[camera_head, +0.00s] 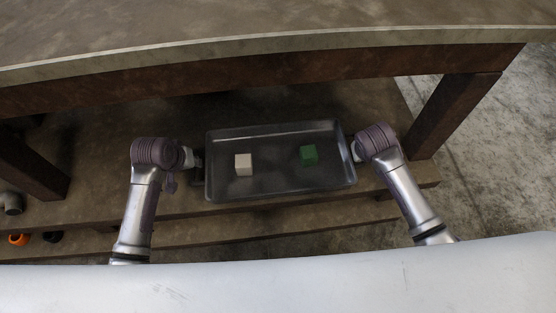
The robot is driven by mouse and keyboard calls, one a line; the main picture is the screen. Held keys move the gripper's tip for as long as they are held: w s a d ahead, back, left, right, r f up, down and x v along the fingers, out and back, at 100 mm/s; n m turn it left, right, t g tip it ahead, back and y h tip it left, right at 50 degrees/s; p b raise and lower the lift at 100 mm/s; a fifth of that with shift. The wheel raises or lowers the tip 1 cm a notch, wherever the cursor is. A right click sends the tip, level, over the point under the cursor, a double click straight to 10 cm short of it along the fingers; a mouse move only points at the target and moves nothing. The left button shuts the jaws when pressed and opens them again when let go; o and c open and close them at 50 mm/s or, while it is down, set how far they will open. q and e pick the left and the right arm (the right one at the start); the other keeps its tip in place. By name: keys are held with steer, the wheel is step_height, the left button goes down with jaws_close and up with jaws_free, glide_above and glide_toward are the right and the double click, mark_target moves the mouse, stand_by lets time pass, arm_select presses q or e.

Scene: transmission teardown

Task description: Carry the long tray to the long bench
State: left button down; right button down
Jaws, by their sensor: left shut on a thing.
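The long tray (275,160), dark and shallow with raised walls, is in the middle of the head view. A white cube (243,164) lies in its left half and a green cube (309,155) in its right half. My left gripper (199,167) is at the tray's left end, shut on it; its fingers are dark and small in view. My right gripper (352,150) is at the tray's right end, its fingers mostly hidden by my wrist, so its jaw state is unclear. I cannot tell whether the tray touches the shelf below.
A bench with a thick top (280,45) spans the view above the tray. Its legs stand at left (30,170) and right (455,115). A brown lower shelf (110,205) lies beneath. An orange part (18,240) sits at the far left. Bare concrete floor (500,165) is at right.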

arm_select(q)
steer(key=shift+w+r, duration=0.15)
steer(key=shift+r, duration=0.15)
arm_select(e)
steer(key=shift+w+r, duration=0.15)
steer(key=shift+r, duration=0.1)
